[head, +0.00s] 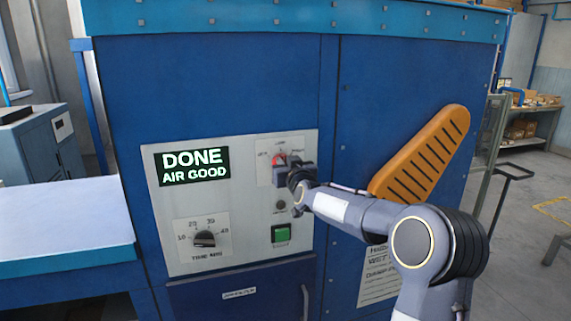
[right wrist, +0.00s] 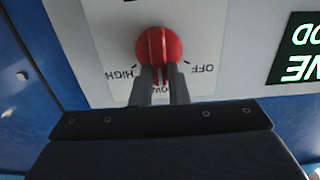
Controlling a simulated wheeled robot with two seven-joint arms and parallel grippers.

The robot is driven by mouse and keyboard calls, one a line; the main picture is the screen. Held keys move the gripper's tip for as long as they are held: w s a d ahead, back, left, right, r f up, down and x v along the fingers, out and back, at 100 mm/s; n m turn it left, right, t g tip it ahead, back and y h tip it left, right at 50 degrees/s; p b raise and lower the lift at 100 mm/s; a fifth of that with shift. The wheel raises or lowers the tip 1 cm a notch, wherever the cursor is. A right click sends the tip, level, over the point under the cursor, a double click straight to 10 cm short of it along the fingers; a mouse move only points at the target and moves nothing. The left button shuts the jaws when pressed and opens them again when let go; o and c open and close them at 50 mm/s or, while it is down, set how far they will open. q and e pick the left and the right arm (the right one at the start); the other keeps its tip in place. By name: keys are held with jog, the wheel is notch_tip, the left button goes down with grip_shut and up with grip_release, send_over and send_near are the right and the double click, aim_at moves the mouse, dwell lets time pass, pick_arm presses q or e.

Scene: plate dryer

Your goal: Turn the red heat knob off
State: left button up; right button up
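The red heat knob (head: 279,160) is on the grey control panel, under my right gripper's tips in the head view. In the right wrist view, which is upside down, the round red knob (right wrist: 158,45) has its ridge running up and down the picture, in line with the LOW label. HIGH is on the left there and OFF on the right. My right gripper (right wrist: 161,72) has its two fingers apart at the knob, one to each side of the ridge's lower end. Whether they touch it I cannot tell. My left gripper is not in view.
The panel (head: 228,205) also holds a lit display (head: 192,166) reading DONE AIR GOOD, a black timer dial (head: 204,239) and a green button (head: 281,234). An orange slotted guard (head: 425,155) is to the right. A blue-edged table (head: 65,222) stands at the left.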

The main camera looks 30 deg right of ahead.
grip_shut()
jog(key=shift+n, duration=0.3)
jog(key=shift+w+a+f+n+b, duration=0.15)
jog(key=shift+n+b, duration=0.8)
jog(key=shift+n, duration=0.95)
jog(key=shift+s+a+f+n+b, duration=0.2)
jog(key=shift+n+b, duration=0.7)
jog(key=shift+n, duration=1)
jog(key=shift+w+a+f+n+b, duration=0.1)
jog(key=shift+w+a+n+b, duration=0.15)
jog(key=shift+n+b, duration=1.2)
jog(key=shift+n+p, duration=0.45)
jog(key=shift+n, duration=0.2)
jog(key=o, duration=0.7)
grip_release()
jog(key=shift+c, duration=0.2)
